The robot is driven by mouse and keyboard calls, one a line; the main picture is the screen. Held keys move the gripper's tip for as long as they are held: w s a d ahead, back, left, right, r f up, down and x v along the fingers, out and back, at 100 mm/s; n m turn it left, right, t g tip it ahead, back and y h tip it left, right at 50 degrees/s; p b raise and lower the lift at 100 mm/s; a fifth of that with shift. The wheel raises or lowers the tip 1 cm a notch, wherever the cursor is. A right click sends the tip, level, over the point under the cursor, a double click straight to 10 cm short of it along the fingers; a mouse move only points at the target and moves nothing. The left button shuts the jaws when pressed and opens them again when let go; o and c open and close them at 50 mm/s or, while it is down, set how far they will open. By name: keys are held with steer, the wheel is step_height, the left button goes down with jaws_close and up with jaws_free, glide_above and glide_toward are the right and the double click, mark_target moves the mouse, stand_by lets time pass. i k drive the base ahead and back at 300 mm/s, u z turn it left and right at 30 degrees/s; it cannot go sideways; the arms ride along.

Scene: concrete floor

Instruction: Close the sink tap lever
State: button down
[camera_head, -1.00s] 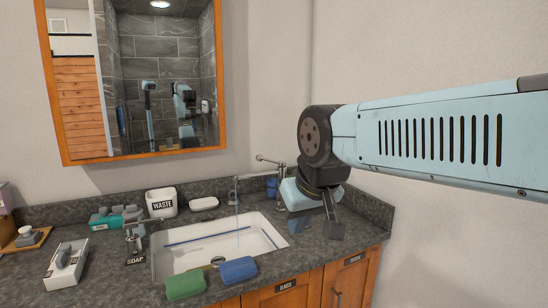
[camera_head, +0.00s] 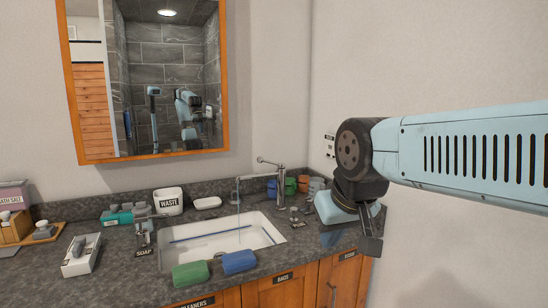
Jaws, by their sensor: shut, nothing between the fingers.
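The sink tap (camera_head: 282,182) is a metal post at the back right corner of the white sink (camera_head: 258,229). Its spout reaches left over the basin, and a thin stream of water falls from it. The tap lever (camera_head: 268,162) sits at the top of the post and points left, slightly raised at its tip. My gripper (camera_head: 370,246) is shut and empty. It points down over the right end of the counter, to the right of the tap and apart from it.
Coloured cups (camera_head: 290,185) stand behind the tap, and small items (camera_head: 296,216) sit right of the sink. A green block (camera_head: 190,274) and a blue block (camera_head: 238,262) lie at the front edge. A waste cup (camera_head: 168,201) and soap dispenser (camera_head: 144,234) stand left. A mirror hangs above.

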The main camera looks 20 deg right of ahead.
mark_target(259, 159)
steer(key=z, duration=0.1)
steer(key=i, duration=1)
steer(key=u, duration=0.05)
